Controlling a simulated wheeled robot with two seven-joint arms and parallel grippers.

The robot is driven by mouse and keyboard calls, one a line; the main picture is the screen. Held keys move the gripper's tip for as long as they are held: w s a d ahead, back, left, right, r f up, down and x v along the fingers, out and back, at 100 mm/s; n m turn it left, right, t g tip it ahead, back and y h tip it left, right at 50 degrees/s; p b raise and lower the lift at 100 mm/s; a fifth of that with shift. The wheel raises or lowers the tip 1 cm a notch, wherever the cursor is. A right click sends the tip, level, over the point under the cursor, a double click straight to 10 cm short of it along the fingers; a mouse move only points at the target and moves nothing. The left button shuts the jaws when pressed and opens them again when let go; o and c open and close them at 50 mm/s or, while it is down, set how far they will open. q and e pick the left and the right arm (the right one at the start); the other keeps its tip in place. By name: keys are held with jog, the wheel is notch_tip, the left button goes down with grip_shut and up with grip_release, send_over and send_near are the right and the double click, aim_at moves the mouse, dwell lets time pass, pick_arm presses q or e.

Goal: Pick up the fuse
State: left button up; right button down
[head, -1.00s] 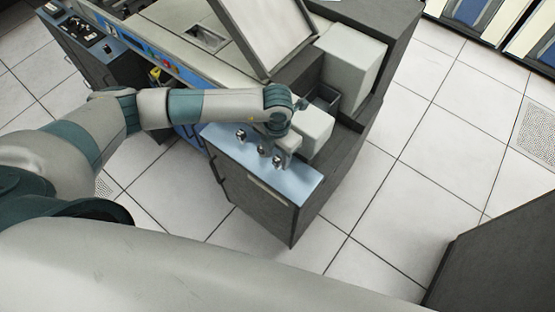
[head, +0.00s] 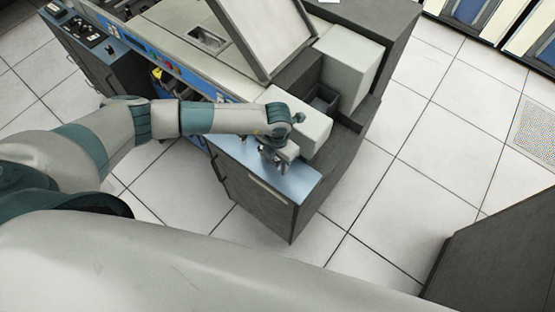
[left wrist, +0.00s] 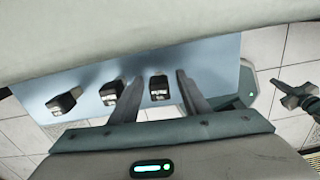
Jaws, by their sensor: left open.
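Three small dark blocks with shiny metal tops stand in a row on a pale blue panel (head: 300,186). I take them to be fuses, and the panel also shows in the left wrist view (left wrist: 215,62). There they are the left fuse (left wrist: 64,101), the middle fuse (left wrist: 111,93) and the right fuse (left wrist: 159,88). My left gripper (left wrist: 158,78) is open, with one finger on each side of the right fuse and gaps showing. In the head view my left gripper (head: 273,161) is low over the panel and largely hides the fuses. My right gripper is not seen.
The panel tops a dark grey cabinet (head: 255,197). A pale box (head: 300,128) stands close behind the gripper, and a taller pale block (head: 350,62) rises beyond it. White tiled floor (head: 400,205) is clear to the right.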

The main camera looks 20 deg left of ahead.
aim_at(278, 161)
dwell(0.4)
pick_arm(q)
grip_shut()
jog(key=shift+r, duration=0.1)
jog(key=shift+w+r+b, duration=0.1)
jog(key=shift+r+b, duration=0.35)
jog(key=r, duration=0.1)
jog(key=r+b, duration=0.2)
jog(key=shift+s+d, duration=0.15)
jog(key=shift+s, duration=0.1)
jog(key=s+d+r+b, duration=0.4)
jog(key=s+r, duration=0.3)
jog(key=s, duration=0.3)
jog(key=shift+d, duration=0.65)
